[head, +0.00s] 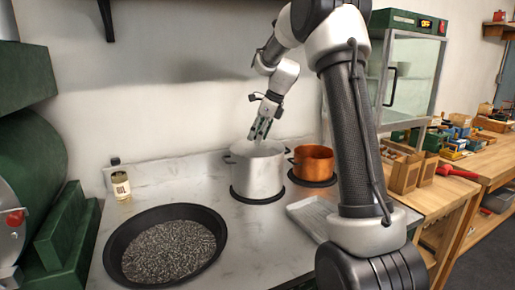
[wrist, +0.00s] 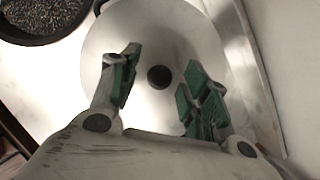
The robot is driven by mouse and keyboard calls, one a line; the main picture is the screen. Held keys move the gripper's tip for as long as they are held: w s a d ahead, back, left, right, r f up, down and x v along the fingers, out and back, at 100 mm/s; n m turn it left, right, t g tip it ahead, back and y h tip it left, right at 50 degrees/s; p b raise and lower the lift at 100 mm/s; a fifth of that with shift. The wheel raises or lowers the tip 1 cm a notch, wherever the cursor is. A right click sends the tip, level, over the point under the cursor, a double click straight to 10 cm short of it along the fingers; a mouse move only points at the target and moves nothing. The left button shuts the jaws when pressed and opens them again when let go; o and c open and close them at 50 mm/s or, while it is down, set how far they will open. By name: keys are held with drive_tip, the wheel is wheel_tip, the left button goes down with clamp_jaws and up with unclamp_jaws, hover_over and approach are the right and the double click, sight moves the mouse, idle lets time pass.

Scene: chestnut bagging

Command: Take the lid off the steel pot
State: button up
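The steel pot (head: 258,175) stands on a dark round burner at the back of the counter. Its pale lid (wrist: 150,28) is on it and fills much of the wrist view, with a dark round knob (wrist: 159,77) at its centre. My gripper (head: 259,134) points down just above the lid. In the wrist view my gripper (wrist: 160,92) is open, with its green-padded fingers apart on either side of the knob as seen from above. I cannot tell how far the fingertips are above the lid.
A copper pot (head: 313,163) stands close to the right of the steel pot. A wide dark pan (head: 112,240) of small dark grains is at the front left. A metal tray (head: 305,216) lies right of bare counter.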

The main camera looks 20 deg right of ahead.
clamp_jaws()
